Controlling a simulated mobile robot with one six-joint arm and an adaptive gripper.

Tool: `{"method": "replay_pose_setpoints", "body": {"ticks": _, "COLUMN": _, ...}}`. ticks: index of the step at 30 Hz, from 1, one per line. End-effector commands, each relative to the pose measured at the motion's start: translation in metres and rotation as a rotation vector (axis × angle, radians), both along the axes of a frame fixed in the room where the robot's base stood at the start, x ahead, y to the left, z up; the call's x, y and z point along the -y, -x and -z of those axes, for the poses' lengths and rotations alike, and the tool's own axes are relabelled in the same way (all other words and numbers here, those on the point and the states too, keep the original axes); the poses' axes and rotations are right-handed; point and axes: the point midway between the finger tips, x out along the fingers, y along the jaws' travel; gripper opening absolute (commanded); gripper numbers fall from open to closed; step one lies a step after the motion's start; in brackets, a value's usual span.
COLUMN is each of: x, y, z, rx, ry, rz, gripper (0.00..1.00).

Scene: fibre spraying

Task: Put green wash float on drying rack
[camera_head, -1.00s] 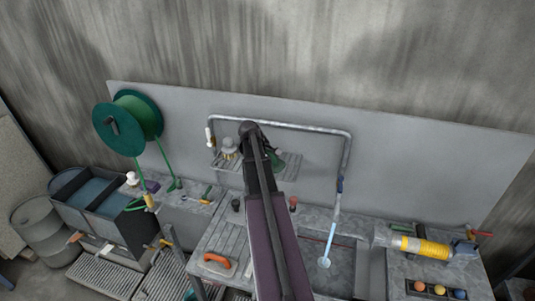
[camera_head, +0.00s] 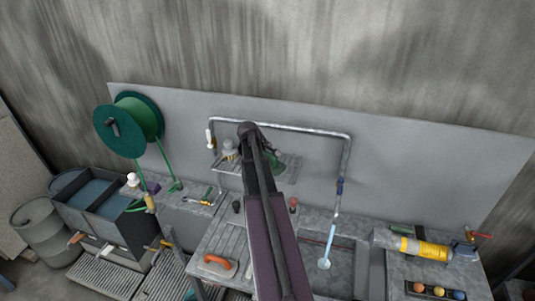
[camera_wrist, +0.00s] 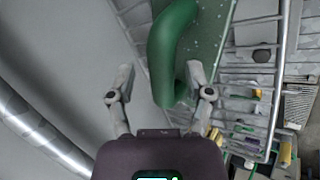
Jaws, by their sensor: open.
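The green wash float shows in the wrist view as a thick, curved green handle (camera_wrist: 172,38) on a speckled green plate (camera_wrist: 212,28). My gripper (camera_wrist: 160,80) is open, with one finger on each side of the handle's near end. I cannot tell whether either finger touches it. In the head view, the green float (camera_head: 275,163) shows just right of my arm, at the slatted metal rack (camera_head: 291,168) on the wall panel. My arm hides part of both, and my gripper is hidden there. The rack's bars (camera_wrist: 282,50) also show in the wrist view, beside the plate.
A pale brush (camera_head: 229,149) stands on the rack's left part. A bent metal pipe (camera_head: 300,129) runs above and around the rack. A green hose reel (camera_head: 128,122) hangs at left. Below are a bench with an orange-handled float (camera_head: 217,263) and a yellow cylinder (camera_head: 425,248).

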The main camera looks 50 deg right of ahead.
Motion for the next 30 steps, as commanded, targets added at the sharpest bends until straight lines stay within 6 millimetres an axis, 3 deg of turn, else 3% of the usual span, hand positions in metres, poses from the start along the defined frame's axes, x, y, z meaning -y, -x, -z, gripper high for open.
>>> {"method": "replay_pose_setpoints", "body": {"ticks": 15, "x": -0.028, "y": 0.002, "z": -0.044, "rx": 0.001, "ry": 0.000, "rz": -0.001, "gripper": 0.66}}
{"method": "replay_pose_setpoints", "body": {"ticks": 30, "x": -0.036, "y": 0.002, "z": -0.054, "rx": 0.001, "ry": 0.000, "rz": 0.001, "gripper": 0.66}}
